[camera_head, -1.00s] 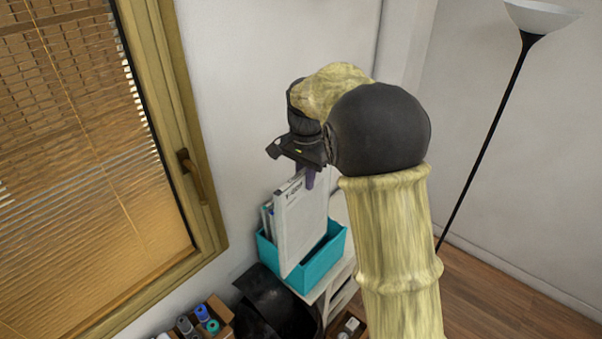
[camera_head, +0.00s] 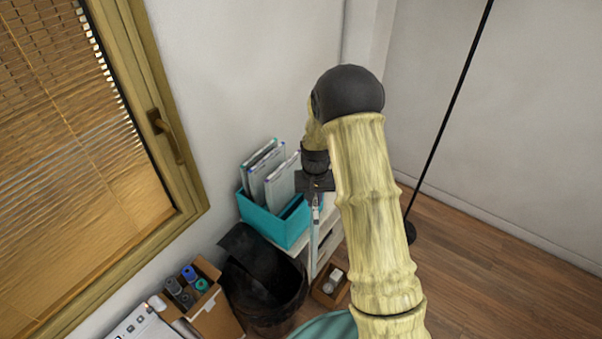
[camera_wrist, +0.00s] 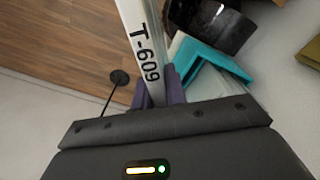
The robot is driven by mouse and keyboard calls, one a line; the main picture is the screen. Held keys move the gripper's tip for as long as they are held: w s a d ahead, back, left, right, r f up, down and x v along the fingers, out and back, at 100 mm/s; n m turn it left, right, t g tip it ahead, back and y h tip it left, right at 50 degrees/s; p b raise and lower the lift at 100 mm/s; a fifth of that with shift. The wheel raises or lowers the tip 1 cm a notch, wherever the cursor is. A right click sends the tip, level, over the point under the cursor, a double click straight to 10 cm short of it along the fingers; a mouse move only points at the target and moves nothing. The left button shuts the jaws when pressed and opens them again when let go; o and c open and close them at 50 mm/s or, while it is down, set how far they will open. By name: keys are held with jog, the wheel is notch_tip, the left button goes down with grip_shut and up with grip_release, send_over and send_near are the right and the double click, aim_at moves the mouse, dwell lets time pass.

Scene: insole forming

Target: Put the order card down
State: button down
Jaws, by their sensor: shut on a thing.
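My gripper (camera_head: 316,196) is shut on the order card (camera_head: 315,228), which hangs below it and shows nearly edge-on in the head view. In the wrist view, the white card (camera_wrist: 143,50) reads "T-609" and sits between the purple fingers of my gripper (camera_wrist: 159,92). The card is to the right of the teal box (camera_head: 270,222), which holds several upright cards or folders (camera_head: 268,172). The box also shows in the wrist view (camera_wrist: 205,62), beside the fingers. The card's lower end is cut off in the wrist view.
A white shelf (camera_head: 322,243) stands under the teal box. A black bin (camera_head: 262,290) is in front of it. A small wooden box (camera_head: 331,288) is on the floor, and a cardboard box of rolls (camera_head: 205,300) is at lower left. A black lamp pole (camera_head: 450,110) stands at right.

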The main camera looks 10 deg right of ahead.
notch_tip(320, 180, down, 26)
jog(key=s+d+n+b, duration=0.1)
jog(key=b, duration=1.9)
jog(key=shift+s+d+n, duration=0.3)
jog(key=shift+s+d, duration=0.05)
jog(key=shift+s, duration=0.05)
